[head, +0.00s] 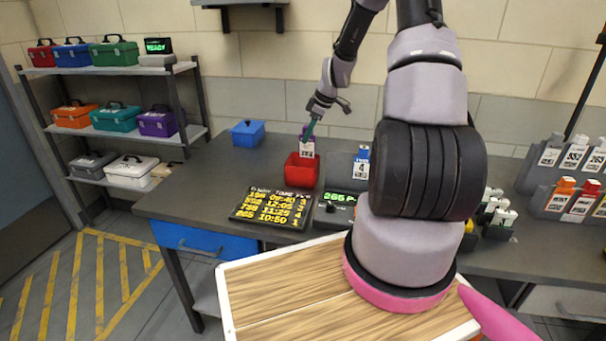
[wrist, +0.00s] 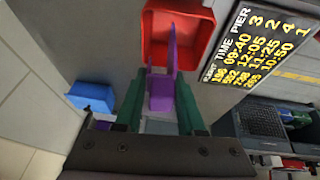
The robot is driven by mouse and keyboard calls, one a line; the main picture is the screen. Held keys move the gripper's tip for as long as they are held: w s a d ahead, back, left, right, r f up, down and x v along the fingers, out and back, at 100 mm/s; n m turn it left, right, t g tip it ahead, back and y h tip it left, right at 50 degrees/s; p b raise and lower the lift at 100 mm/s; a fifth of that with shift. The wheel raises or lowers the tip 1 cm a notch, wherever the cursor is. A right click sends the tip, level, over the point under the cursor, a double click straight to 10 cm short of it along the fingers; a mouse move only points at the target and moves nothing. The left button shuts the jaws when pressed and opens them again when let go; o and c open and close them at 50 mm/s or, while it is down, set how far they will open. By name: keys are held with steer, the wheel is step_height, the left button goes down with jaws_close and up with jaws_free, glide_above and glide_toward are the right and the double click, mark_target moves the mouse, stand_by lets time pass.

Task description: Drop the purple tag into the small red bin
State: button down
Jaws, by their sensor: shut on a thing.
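The purple tag (wrist: 161,95) is between the green fingers of my gripper (wrist: 160,88) in the wrist view. The fingers are shut on it. In the head view, my gripper (head: 310,128) points down, with the tag's white label (head: 307,149) below it. The small red bin (head: 301,172) stands on the grey counter under the tag. In the wrist view, the open red bin (wrist: 205,38) is beyond the fingers, and the tag's forked tip overlaps its opening. The tag's exact height above the bin is unclear.
A black board with yellow figures (head: 272,208) lies in front of the bin. A blue box (head: 248,133) stands to its left, and it also shows in the wrist view (wrist: 95,97). A green-lit display (head: 340,199) and racks of tags (head: 560,190) are to the right.

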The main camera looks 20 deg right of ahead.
steer(key=shift+f, duration=0.15)
steer(key=shift+c, duration=2.2)
jaws_free()
steer(key=v, duration=1.1)
